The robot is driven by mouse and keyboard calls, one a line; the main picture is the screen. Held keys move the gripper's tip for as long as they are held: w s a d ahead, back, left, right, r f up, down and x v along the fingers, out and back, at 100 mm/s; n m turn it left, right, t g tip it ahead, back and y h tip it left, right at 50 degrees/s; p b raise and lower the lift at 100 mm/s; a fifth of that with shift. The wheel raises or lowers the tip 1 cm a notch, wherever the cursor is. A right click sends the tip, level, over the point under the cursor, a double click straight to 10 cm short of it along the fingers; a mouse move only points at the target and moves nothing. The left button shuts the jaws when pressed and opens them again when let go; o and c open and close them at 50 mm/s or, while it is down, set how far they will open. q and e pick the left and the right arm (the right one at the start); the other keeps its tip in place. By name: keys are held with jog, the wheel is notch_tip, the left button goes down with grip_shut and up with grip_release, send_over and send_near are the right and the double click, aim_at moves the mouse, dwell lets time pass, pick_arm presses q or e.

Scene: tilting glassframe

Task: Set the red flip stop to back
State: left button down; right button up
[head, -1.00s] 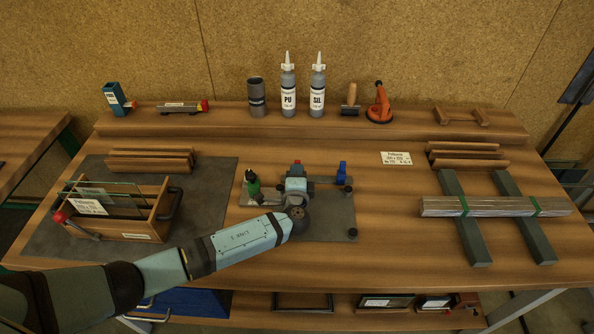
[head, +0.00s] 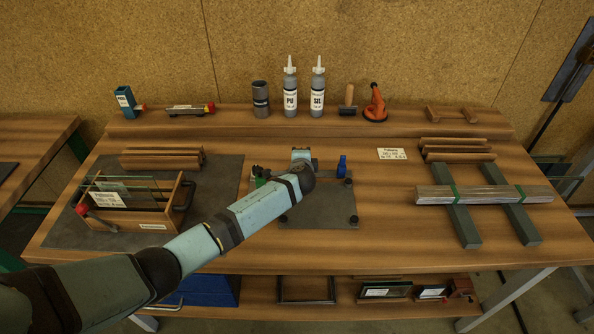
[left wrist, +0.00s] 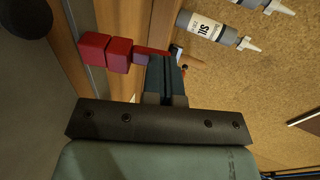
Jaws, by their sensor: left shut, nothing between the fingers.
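My left gripper (head: 302,156) reaches over the dark grey fixture plate (head: 328,208) in the middle of the bench; its fingertips are hidden in the head view. In the left wrist view its fingers (left wrist: 167,78) are shut and empty. Red blocks (left wrist: 118,54), which look like the red flip stop, lie just left of the fingers in that view, the nearest part very close to them. I cannot tell whether they touch or which way the stop is set. The red stop is hidden in the head view. My right gripper is not in view.
A green part (head: 260,176) stands at the plate's left and a blue part (head: 342,166) at its right. Bottles (head: 290,88) stand on the rear shelf. A glass rack (head: 150,222) is at left, wrapped strips (head: 484,194) at right.

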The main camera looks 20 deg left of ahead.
pick_arm(q)
jog(key=shift+w+r, duration=0.1)
jog(key=shift+w, duration=0.25)
jog(key=shift+w+a, duration=0.15)
jog(key=shift+w, duration=0.15)
jog(key=shift+w+a+f, duration=0.15)
jog(key=shift+w+f, duration=0.05)
jog(key=shift+w, duration=0.4)
jog(key=shift+w+a+g, duration=0.15)
jog(key=shift+w+g, duration=0.4)
jog(key=shift+g, duration=0.15)
jog(key=shift+w+f, duration=0.2)
jog(key=shift+w, duration=0.1)
jog(key=shift+a, duration=0.1)
jog(key=shift+r+p, duration=0.8)
jog(key=shift+p, duration=0.05)
